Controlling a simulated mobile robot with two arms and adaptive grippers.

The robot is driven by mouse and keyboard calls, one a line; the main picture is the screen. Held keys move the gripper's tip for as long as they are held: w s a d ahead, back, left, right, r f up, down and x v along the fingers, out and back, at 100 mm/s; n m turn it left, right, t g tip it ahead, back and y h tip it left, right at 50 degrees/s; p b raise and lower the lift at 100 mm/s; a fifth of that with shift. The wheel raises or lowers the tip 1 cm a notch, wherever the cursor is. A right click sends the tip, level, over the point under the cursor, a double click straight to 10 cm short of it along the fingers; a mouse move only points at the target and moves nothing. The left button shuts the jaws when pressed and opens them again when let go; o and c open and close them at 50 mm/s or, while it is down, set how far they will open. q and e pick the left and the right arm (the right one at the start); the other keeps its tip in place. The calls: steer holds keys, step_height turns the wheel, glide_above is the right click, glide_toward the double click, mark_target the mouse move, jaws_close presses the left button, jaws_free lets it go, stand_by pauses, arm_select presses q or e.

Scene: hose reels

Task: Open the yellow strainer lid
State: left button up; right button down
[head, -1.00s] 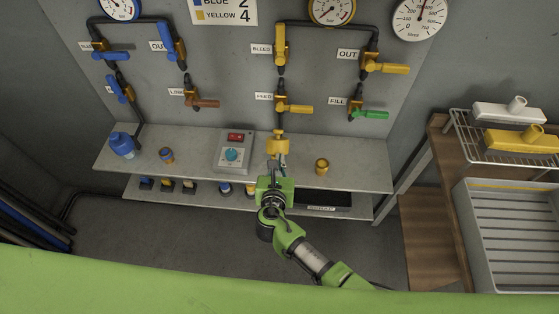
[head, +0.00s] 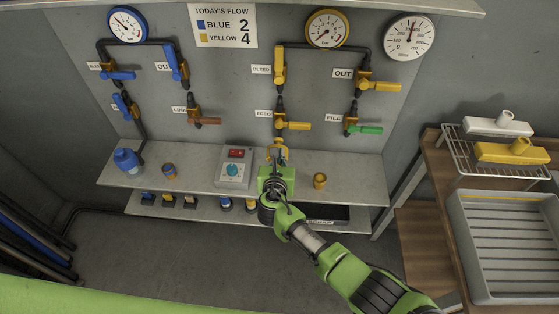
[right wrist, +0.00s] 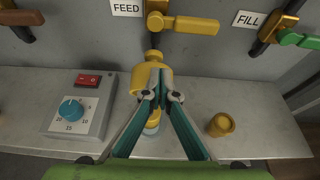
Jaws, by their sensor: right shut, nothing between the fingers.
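The yellow strainer (right wrist: 137,80) hangs below the FEED valve, over the upper shelf. In the right wrist view its left side and top neck (right wrist: 154,55) show, and a paler lower part (right wrist: 152,128) shows between the fingers. In the head view only a small part of the strainer (head: 283,143) shows above my gripper. My right gripper (right wrist: 157,72) is shut and empty, with its fingertips in front of the strainer, hiding its middle. Whether they touch it I cannot tell. The right gripper (head: 276,158) also shows in the head view. I cannot make out the lid's edge. My left gripper is out of view.
A yellow FEED handle (right wrist: 185,25) is above the strainer. A grey control box (right wrist: 80,105) with a blue dial stands to the left. A small yellow cap (right wrist: 221,124) sits on the shelf (right wrist: 265,125) to the right. Bare shelf lies between cap and strainer.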

steer(key=shift+w+d, duration=0.1)
steer(key=shift+w, duration=0.75)
steer(key=shift+r, duration=0.1)
steer(key=v, duration=1.2)
steer(key=s+d+f+m+g+b, duration=0.15)
steer(key=s+d+f+m, duration=0.3)
steer(key=f, duration=0.65)
steer(key=s+d+f+m+g+b, duration=0.1)
steer(key=s+d+f+m+g, duration=0.3)
steer(key=f, duration=0.7)
steer(key=s+d+f+m+g+b, duration=0.15)
steer(key=s+d+f+m, duration=0.35)
steer(key=f, duration=0.6)
steer(key=s+d+f+m+g+b, duration=0.1)
steer(key=s+d+f+m, duration=0.4)
steer(key=s, duration=0.6)
steer(key=s+d+f+m+g+b, duration=0.1)
steer(key=s+d+f+m+g, duration=0.2)
steer(key=s+f+m, duration=0.4)
steer(key=s+d+f+m+g+b, duration=0.1)
steer(key=s+d+f+m, duration=0.5)
steer(key=s, duration=1)
steer(key=shift+d+f+m+g, duration=0.3)
steer(key=shift+d+m+g, duration=0.1)
steer(key=shift+m, duration=0.65)
